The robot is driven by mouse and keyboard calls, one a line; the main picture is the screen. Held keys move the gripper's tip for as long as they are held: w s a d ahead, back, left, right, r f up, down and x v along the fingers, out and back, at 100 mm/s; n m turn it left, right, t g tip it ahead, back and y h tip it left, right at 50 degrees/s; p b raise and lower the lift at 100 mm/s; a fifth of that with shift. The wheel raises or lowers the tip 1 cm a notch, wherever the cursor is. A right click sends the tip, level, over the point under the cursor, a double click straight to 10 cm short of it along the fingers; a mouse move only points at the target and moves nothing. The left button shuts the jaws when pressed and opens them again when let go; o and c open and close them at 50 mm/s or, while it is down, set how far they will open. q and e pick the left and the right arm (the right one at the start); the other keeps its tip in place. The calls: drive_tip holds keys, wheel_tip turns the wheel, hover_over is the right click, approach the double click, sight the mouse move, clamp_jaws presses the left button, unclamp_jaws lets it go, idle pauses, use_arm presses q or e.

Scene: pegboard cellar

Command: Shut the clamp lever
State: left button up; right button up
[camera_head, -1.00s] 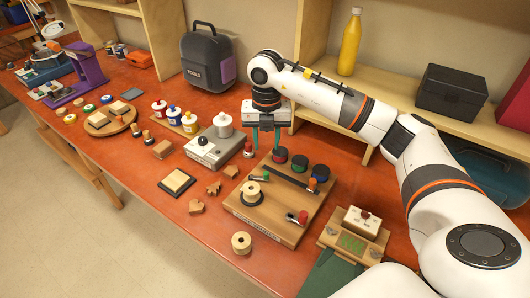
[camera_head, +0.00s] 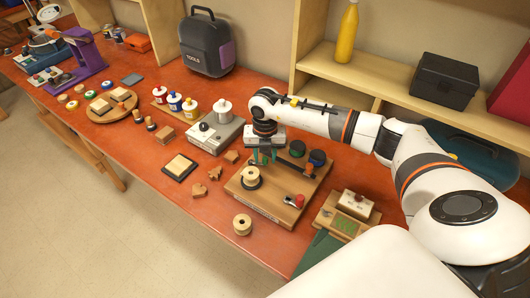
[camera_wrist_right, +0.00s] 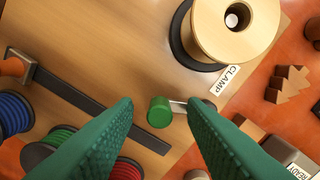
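A short metal lever with a green knob (camera_wrist_right: 159,112) stands on the wooden board (camera_head: 262,204), close to a white CLAMP label (camera_wrist_right: 229,79). In the head view this lever is hidden behind my right gripper (camera_head: 264,157). In the right wrist view the open gripper's green fingers (camera_wrist_right: 160,108) lie on either side of the knob, with nothing clearly held; contact cannot be told. A wooden spool (camera_wrist_right: 236,25) on a dark round base stands near the label. A red-handled lever (camera_head: 299,200) is at the board's front right. My left gripper is not in view.
A long dark bar (camera_wrist_right: 75,97) with an orange handle crosses the board, near red, green and blue spools (camera_wrist_right: 55,138). A grey device (camera_head: 217,133) stands left of the board. A loose spool (camera_head: 242,224) and wooden pieces lie on the orange bench.

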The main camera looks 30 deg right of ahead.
drive_tip(key=shift+f, duration=0.1)
drive_tip(key=shift+c, duration=0.4)
clamp_jaws()
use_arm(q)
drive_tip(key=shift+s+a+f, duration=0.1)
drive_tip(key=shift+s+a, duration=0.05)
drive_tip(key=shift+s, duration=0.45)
use_arm(e)
drive_tip(key=shift+m, duration=0.3)
drive_tip(key=m, duration=0.1)
drive_tip(key=a+m, duration=0.1)
drive_tip(key=m, duration=0.1)
drive_tip(key=shift+s, duration=0.4)
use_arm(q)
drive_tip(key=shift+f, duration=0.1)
use_arm(e)
drive_tip(key=shift+s+a+m, duration=0.1)
drive_tip(key=shift+a+m, duration=0.2)
drive_tip(key=shift+m, duration=0.5)
drive_tip(key=shift+s+a+m, duration=0.1)
drive_tip(key=shift+a+m, duration=0.2)
drive_tip(key=shift+m, duration=0.5)
drive_tip(key=shift+o, duration=0.4)
unclamp_jaws()
